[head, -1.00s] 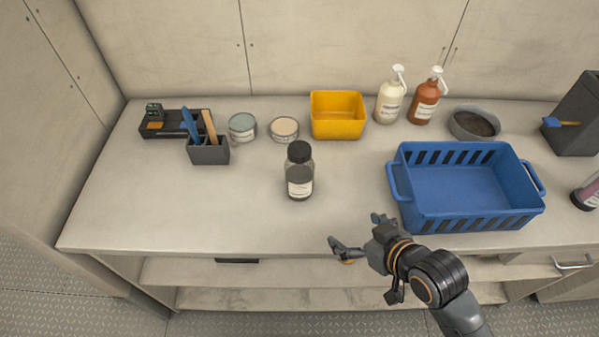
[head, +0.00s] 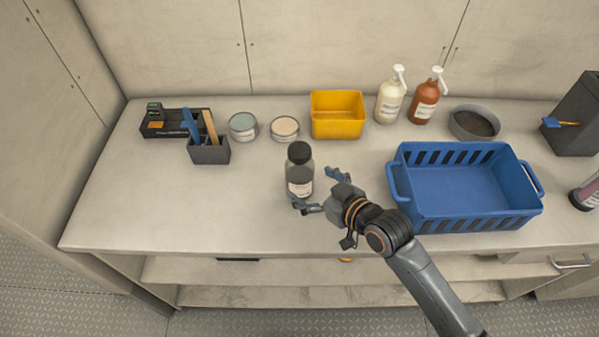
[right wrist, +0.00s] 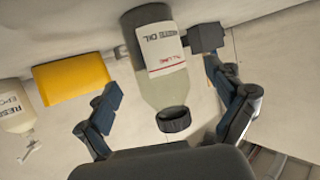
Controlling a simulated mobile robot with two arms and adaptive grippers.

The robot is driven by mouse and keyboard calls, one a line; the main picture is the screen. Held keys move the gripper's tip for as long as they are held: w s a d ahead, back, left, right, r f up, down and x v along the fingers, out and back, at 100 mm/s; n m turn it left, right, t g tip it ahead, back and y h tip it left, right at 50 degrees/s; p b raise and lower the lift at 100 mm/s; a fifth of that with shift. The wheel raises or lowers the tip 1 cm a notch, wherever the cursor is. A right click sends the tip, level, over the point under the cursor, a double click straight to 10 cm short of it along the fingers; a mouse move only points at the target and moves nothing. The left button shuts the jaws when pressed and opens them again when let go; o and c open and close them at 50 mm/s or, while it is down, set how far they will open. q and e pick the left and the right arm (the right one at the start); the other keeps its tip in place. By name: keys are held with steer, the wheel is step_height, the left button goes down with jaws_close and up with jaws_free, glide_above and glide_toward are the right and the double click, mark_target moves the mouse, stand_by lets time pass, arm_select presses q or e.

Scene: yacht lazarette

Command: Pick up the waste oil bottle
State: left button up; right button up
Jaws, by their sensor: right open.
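The waste oil bottle (head: 300,172) is clear with a black cap, dark contents and a white label. It stands upright on the counter, left of the blue crate. My right gripper (head: 317,191) is open and empty just to its front right, its fingers pointing at the bottle. In the right wrist view the bottle (right wrist: 160,60) lies between the two spread fingers (right wrist: 163,80), its "waste oil" label readable and its cap towards the palm. I cannot tell whether a finger touches it. My left gripper is not in view.
The blue crate (head: 397,180) is close to the right of my right arm. Behind the bottle are a yellow bin (head: 337,128), two round tins (head: 285,130) and a dark tool holder (head: 209,153). Pump bottles (head: 390,103) stand at the back. The counter left of the bottle is clear.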

steer(key=p+x, duration=0.1)
steer(key=x, duration=0.4)
steer(key=shift+w, duration=0.15)
steer(key=shift+d, duration=0.1)
steer(key=c, duration=1.3)
